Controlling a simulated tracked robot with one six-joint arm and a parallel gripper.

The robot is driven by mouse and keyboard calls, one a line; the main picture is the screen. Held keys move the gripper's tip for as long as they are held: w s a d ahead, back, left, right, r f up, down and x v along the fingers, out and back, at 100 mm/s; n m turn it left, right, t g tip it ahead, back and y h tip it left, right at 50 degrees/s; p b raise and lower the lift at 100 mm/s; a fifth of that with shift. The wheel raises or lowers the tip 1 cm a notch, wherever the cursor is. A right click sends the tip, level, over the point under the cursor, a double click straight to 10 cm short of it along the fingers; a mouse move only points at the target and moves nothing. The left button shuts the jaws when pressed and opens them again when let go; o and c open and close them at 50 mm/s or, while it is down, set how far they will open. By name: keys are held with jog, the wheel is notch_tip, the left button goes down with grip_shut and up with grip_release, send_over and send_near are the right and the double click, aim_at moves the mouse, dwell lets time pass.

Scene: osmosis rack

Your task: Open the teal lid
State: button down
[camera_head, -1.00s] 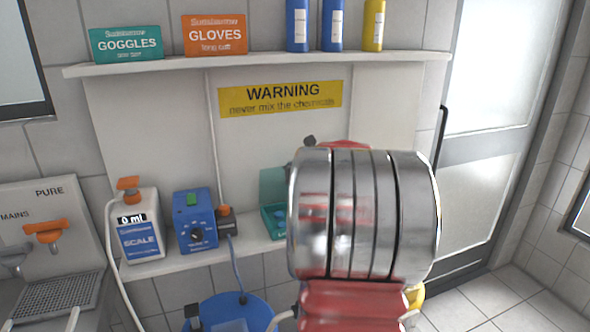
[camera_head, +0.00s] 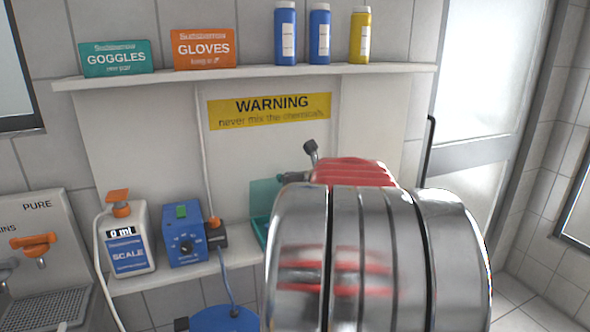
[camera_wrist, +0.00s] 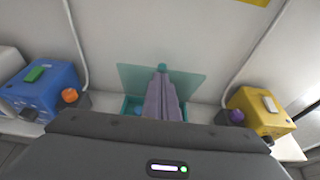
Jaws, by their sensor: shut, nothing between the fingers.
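The teal lid (camera_head: 265,197) stands raised at the back of a small teal box (camera_head: 258,232) on the lower shelf. My arm hides the right part of both in the head view. In the wrist view the lid (camera_wrist: 190,82) is a see-through teal panel, tilted up by the wall, with a teal knob (camera_wrist: 162,67) at its top middle. The open box (camera_wrist: 133,105) lies below it. My gripper (camera_wrist: 161,76) is shut and empty, its grey-purple fingers over the middle of the lid, tips just below the knob. I cannot tell whether they touch.
Left of the box stand a blue dial device (camera_head: 186,238) with an orange-topped dark plug (camera_head: 215,233), and a scale (camera_head: 130,242). A yellow device (camera_wrist: 260,116) stands to the right. An upper shelf (camera_head: 250,73) carries signs and bottles. The wall is close behind.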

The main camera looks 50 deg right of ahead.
jog(key=shift+s+a+r, duration=0.2)
jog(key=shift+s+r, duration=0.1)
jog(key=shift+r, duration=0.25)
jog(key=shift+s+a+r, duration=0.15)
jog(key=shift+s+r, duration=0.15)
jog(key=shift+r, duration=0.3)
jog(key=shift+s+a+r, duration=0.2)
jog(key=shift+s+r, duration=0.1)
jog(key=shift+r, duration=0.25)
jog(key=w+a+f+n+y, duration=0.1)
jog(key=a+f+n+y, duration=0.1)
jog(key=a+n, duration=0.6)
jog(key=w+a+f+n+g+y, duration=0.1)
jog(key=w+a+n+y, duration=0.3)
jog(key=a, duration=0.8)
jog(key=s+a+f+n+y, duration=0.1)
jog(key=a+f+n, duration=0.1)
jog(key=a+n, duration=0.7)
jog(key=s+a+f+n+g+y, duration=0.1)
jog(key=s+a+f+n+g, duration=0.1)
jog(key=s+a+n, duration=0.4)
jog(key=s+a+f+n+g+y, duration=0.1)
jog(key=a+f+n+g, duration=0.2)
jog(key=a, duration=0.6)
jog(key=s+a+f+n+h, duration=0.1)
jog(key=s+a+f+n, duration=0.2)
jog(key=s+n, duration=0.7)
jog(key=shift+f+n+g+h, duration=0.4)
jog(key=shift+f+n, duration=0.5)
jog(key=shift+n, duration=0.1)
